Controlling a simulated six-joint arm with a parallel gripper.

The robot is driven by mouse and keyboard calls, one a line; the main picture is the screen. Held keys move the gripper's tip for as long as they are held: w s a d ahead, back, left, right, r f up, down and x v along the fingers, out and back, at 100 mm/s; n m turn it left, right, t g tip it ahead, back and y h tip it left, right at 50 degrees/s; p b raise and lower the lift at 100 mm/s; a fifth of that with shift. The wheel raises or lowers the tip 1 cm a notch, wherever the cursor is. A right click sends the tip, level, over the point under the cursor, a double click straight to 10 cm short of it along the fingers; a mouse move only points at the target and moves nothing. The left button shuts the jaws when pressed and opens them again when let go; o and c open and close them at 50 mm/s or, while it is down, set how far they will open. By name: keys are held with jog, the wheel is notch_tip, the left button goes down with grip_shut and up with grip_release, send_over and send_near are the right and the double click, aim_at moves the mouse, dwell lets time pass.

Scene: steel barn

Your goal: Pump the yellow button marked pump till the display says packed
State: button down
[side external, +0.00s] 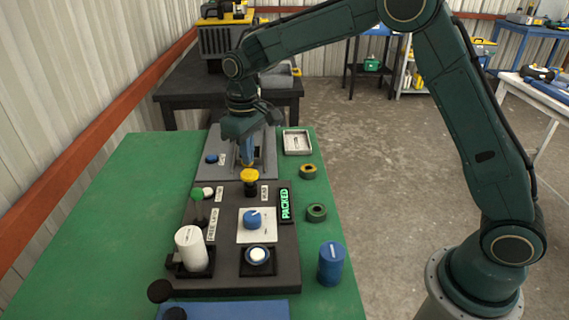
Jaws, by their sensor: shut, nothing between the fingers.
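The yellow button (250,175) is a mushroom shape standing at the back of the dark control panel (190,283). A small white label (264,192) beside it is too small to read surely. The display (285,204), to the right of the yellow button, shows "PACKED" in green letters. My gripper (248,162) is shut and empty, pointing down just above and behind the yellow button. I cannot tell whether its tips touch the button.
The panel also bears a blue knob (253,219), white button (258,255), white cylinder (190,248) and green-topped lever (197,196). A blue can (331,264), two rings (308,171) and a tray (297,142) lie to the right. The green table's left side (110,230) is clear.

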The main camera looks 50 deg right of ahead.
jog(key=shift+r, duration=1.6)
jog(key=shift+r, duration=0.1)
jog(key=shift+s+d+r, duration=0.1)
jog(key=shift+s+r, duration=0.05)
jog(key=shift+r, duration=0.05)
jog(key=s+d+r+m+t, duration=0.1)
jog(key=s+d+r, duration=0.2)
jog(key=s+r, duration=0.35)
jog(key=s+d+r+t, duration=0.2)
jog(key=s+r, duration=0.2)
jog(key=s, duration=0.5)
jog(key=s+d+f+m+t, duration=0.1)
jog(key=s+d+m+t, duration=0.1)
jog(key=s, duration=1.4)
jog(key=shift+s+d+f+t, duration=0.3)
jog(key=shift+s+d+f, duration=0.1)
jog(key=shift+d, duration=0.15)
jog(key=c, duration=2.1)
grip_release()
